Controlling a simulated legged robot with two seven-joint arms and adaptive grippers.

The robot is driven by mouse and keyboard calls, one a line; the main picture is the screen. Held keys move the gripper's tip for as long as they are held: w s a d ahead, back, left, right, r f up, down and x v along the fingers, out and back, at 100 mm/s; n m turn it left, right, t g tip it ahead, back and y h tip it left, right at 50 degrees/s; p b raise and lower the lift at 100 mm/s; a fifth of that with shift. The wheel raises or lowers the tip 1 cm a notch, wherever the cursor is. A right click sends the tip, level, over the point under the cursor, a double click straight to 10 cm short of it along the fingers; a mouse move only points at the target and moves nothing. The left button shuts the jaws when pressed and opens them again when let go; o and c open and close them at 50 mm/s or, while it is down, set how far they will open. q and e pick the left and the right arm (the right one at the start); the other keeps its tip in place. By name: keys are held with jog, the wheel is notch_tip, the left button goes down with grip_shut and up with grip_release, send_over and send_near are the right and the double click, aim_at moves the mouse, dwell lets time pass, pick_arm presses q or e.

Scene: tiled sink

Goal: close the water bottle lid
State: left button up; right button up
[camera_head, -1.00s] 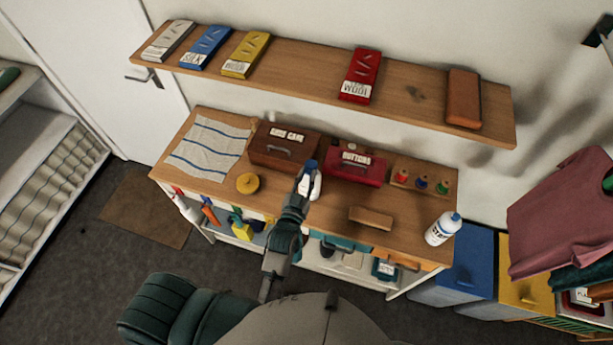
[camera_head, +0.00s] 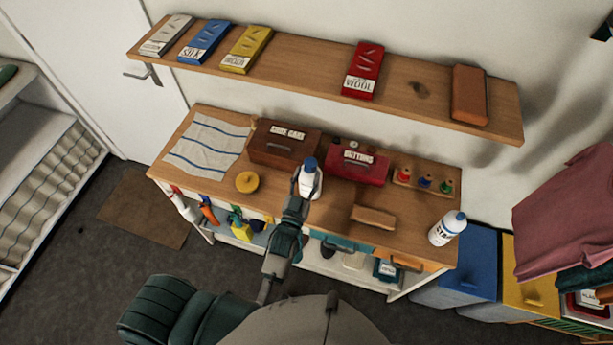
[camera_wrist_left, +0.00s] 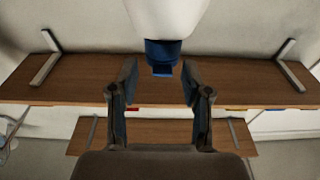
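A white bottle (camera_head: 308,184) with a blue lid (camera_head: 310,163) stands near the middle of the wooden worktop (camera_head: 335,226), in front of the two boxes. My left gripper (camera_head: 299,204) is right at it, on the near side, covering its lower part. I cannot tell whether the lid is fully shut. My right gripper is not in view.
A brown box (camera_head: 284,145) and a red box (camera_head: 357,166) stand behind the bottle. A yellow disc (camera_head: 247,182) and a wooden block (camera_head: 374,217) lie nearby. A shelf (camera_head: 310,75) runs above.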

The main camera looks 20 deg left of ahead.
pick_arm(q)
jog(key=s+f, duration=0.1)
jog(key=s, duration=1.1)
jog(key=shift+f, duration=0.35)
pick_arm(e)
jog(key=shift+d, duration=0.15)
pick_arm(q)
jog(key=shift+a, duration=0.1)
